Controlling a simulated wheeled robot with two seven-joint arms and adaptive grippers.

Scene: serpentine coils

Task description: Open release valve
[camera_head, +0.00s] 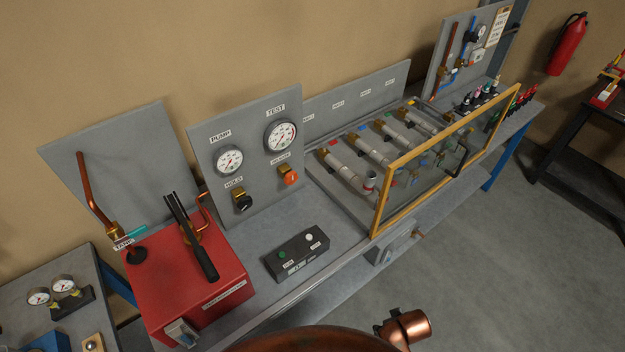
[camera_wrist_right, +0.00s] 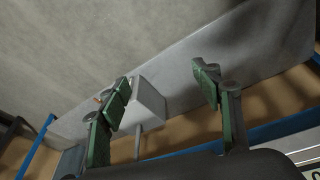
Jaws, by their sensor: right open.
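A grey panel (camera_head: 250,205) stands upright on the bench with two round gauges, labelled PUMP (camera_head: 229,161) and TEST (camera_head: 281,135). Below the TEST gauge is a valve with an orange knob (camera_head: 290,178) on a brass body; its small label looks like RELEASE but is blurred. Below the PUMP gauge is a valve with a black knob (camera_head: 243,203), labelled HOLD. My right gripper (camera_wrist_right: 163,85) shows only in the right wrist view, open, its green-padded fingers apart with nothing held between them. Neither valve is recognisable there. My left gripper is not in view.
A red pump tank (camera_head: 190,280) with a black lever (camera_head: 205,250) stands left of the panel. A black button box (camera_head: 297,254) lies in front of it. A yellow-framed clear guard (camera_head: 440,160) covers the pipes to the right. A grey box (camera_wrist_right: 148,100) lies beyond my right fingers.

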